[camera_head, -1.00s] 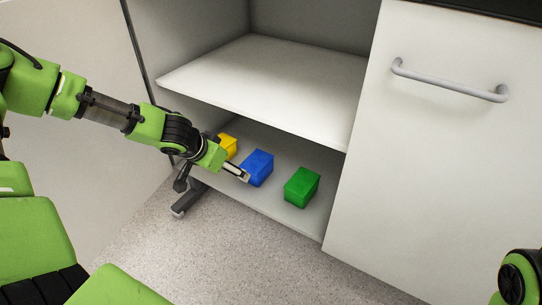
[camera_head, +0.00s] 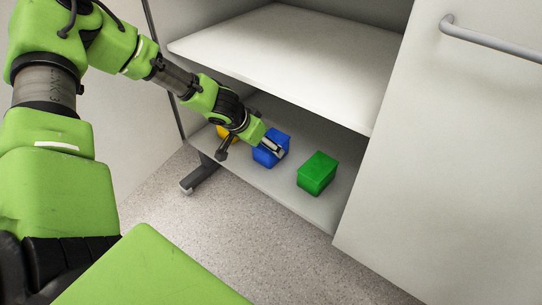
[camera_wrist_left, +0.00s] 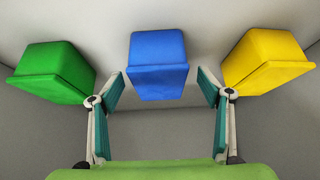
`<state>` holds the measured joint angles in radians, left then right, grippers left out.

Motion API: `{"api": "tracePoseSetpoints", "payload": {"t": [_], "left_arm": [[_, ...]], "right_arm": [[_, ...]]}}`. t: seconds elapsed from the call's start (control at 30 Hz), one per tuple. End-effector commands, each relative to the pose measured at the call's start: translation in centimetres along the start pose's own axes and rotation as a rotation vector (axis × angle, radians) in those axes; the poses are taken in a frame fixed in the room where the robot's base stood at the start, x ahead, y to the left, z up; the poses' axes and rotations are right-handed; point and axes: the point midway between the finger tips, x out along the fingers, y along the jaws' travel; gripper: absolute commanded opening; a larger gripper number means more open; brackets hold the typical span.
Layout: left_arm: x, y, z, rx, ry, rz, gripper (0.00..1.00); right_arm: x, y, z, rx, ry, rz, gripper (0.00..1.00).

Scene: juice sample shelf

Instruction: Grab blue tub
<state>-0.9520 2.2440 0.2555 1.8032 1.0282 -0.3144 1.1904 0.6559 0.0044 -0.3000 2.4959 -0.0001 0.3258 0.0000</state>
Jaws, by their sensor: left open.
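The blue tub (camera_head: 266,157) stands on the lower shelf between the other two tubs. In the left wrist view the blue tub (camera_wrist_left: 158,65) is centred ahead of my left gripper (camera_wrist_left: 160,92). The gripper's two fingers are spread apart, with a finger to each side of the tub's near end. I see no clear contact. My right gripper is not in view.
A green tub (camera_head: 317,173) stands right of the blue one, and a yellow tub (camera_head: 226,134) stands left, partly behind my wrist. The upper shelf (camera_head: 280,55) hangs over the tubs. A closed white door (camera_head: 450,150) with a handle (camera_head: 490,40) is at the right.

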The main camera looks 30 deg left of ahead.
Motion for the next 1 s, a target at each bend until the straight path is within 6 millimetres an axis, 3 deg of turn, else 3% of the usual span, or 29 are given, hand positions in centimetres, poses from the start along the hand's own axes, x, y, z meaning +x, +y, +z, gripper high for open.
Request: {"api": "tracePoseSetpoints", "payload": {"t": [0.2, 0.4, 0.73, 0.93, 1.0], "left_arm": [[2.3, 0.1, 0.0, 0.003, 0.0, -0.002, 0.71], [5.0, 0.2, -0.2, 0.002, -0.001, -0.002, 0.71], [5.3, 0.2, -0.5, 0.0, 0.001, 0.001, 0.71], [5.3, 0.2, -0.4, 0.0, 0.0, 0.001, 0.19], [5.3, 0.2, -0.5, 0.0, 0.001, 0.001, 0.19]], "right_arm": [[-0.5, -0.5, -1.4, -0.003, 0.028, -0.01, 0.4], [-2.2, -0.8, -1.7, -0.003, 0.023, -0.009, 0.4], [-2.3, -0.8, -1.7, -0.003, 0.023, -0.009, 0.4], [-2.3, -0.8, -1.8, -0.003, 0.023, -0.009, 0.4], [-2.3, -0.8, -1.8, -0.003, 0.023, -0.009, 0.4]]}}
